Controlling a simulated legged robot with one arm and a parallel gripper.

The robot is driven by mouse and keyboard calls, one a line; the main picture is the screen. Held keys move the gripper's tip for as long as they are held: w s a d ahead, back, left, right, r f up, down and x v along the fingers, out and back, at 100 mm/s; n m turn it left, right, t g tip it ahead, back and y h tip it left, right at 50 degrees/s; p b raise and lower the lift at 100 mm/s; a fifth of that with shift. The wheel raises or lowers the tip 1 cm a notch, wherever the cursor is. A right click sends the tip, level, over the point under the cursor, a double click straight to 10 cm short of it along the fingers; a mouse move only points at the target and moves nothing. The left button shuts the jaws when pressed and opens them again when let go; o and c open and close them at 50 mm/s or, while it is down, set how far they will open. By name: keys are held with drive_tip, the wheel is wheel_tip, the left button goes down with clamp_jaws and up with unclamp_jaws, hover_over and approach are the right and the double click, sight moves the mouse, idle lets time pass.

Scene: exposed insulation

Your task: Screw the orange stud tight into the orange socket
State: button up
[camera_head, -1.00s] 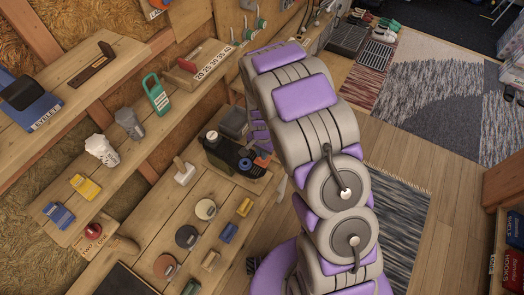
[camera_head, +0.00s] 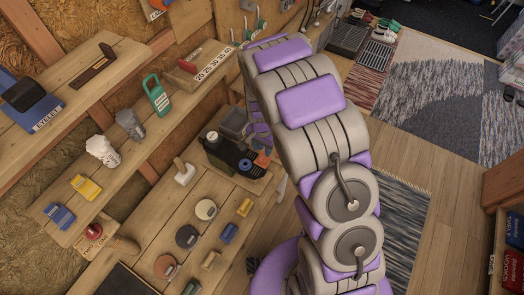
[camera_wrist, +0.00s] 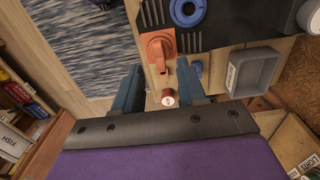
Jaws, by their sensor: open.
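In the head view orange (camera_head: 262,160) shows at the bench, and my arm hides the gripper.
In the head view a black device (camera_head: 222,150) and several coloured blocks and discs occupy the bench.

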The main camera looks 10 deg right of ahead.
sight(262, 155)
wheel_tip(262, 155, up, 13)
drive_tip(key=p, duration=0.1)
idle(1.0)
drive_tip(key=s+d+r+n+b, duration=0.1)
drive_tip(key=s+d+r+n, duration=0.1)
drive_tip(key=s, duration=0.9)
drive_tip(key=s+d+r+n+g+b, duration=0.1)
drive_tip(key=s+r, duration=0.4)
drive_tip(key=s, duration=0.5)
drive_tip(key=s+d+r+n+b, duration=0.2)
drive_tip(key=s+d+r+n, duration=0.1)
drive_tip(key=s, duration=0.8)
drive_tip(key=d+n, duration=0.1)
drive_tip(key=d, duration=0.1)
drive_tip(key=shift+s+d+r+g, duration=0.2)
drive_tip(key=shift+s+d+g, duration=0.15)
drive_tip(key=shift+g, duration=0.05)
drive_tip(key=shift+w, duration=0.1)
drive_tip(key=shift+c, duration=0.5)
